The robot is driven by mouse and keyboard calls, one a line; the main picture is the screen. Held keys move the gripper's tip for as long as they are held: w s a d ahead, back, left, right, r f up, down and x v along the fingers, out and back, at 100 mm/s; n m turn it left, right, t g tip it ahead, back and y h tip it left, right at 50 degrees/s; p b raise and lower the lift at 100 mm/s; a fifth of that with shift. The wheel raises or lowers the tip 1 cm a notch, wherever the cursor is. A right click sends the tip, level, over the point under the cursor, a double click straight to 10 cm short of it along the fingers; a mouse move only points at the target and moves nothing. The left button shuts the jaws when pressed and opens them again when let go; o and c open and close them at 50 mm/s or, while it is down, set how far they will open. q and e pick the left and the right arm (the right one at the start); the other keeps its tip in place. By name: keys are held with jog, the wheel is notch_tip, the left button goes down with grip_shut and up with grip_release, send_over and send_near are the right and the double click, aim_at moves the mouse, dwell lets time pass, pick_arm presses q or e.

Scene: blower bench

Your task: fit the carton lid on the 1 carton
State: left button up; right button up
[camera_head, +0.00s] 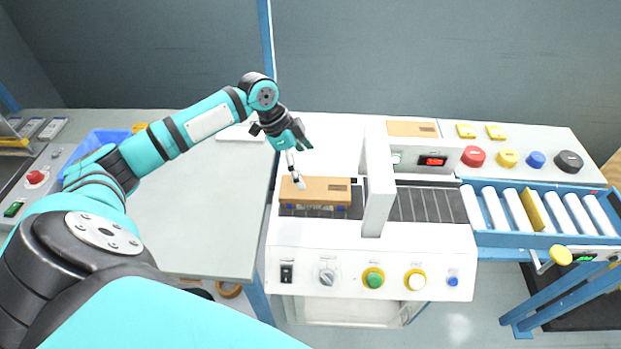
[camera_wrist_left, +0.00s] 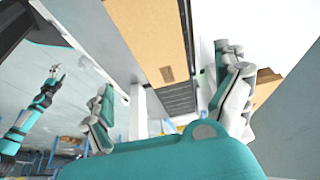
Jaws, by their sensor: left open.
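A brown carton (camera_head: 315,190) with a small dark label on its flat top stands on the dark belt at the left of the white machine. Its brown top also fills the upper middle of the left wrist view (camera_wrist_left: 150,35). I cannot tell whether that top is a separate lid. A similar flat brown piece (camera_head: 412,129) with a dark label lies on the machine's back ledge.
The machine's white upright (camera_head: 377,185) stands just right of the carton. A blue roller conveyor (camera_head: 540,210) runs off to the right. A grey table (camera_head: 205,220) and blue bin (camera_head: 98,145) are left. Another teal arm, probably my right, with its gripper (camera_wrist_left: 55,73), shows small in the wrist view.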

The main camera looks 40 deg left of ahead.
pick_arm(q)
jog(key=shift+v, duration=2.3)
